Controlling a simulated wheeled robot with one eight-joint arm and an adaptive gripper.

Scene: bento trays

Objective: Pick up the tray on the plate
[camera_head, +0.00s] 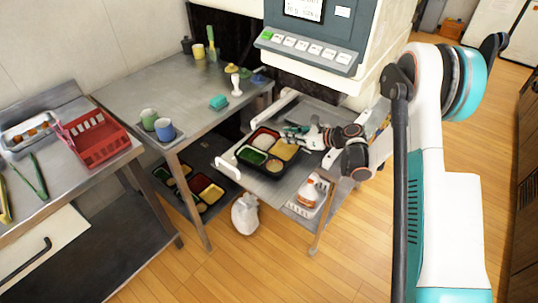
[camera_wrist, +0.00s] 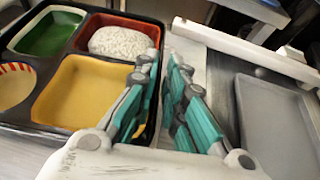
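The black bento tray (camera_head: 256,163) lies flat on a grey metal plate (camera_head: 240,172) that has white handles, below the machine. It holds white rice, a green compartment, a yellow compartment and a round red-striped cup. In the wrist view the tray (camera_wrist: 162,25) fills the left side. My gripper (camera_head: 300,134) is at the tray's right edge. In the wrist view its teal fingers (camera_wrist: 161,66) are apart, one on the tray side and one toward the outside, close to the right wall. I cannot tell whether they touch it; the fingers hide part of that wall.
A grey flat panel (camera_wrist: 280,125) and a white rail (camera_wrist: 250,48) lie right of my gripper. The machine (camera_head: 312,50) overhangs behind. A steel table (camera_head: 185,100) with cups stands left. A red rack (camera_head: 95,140) is farther left. Other filled trays (camera_head: 195,190) sit on a lower shelf.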

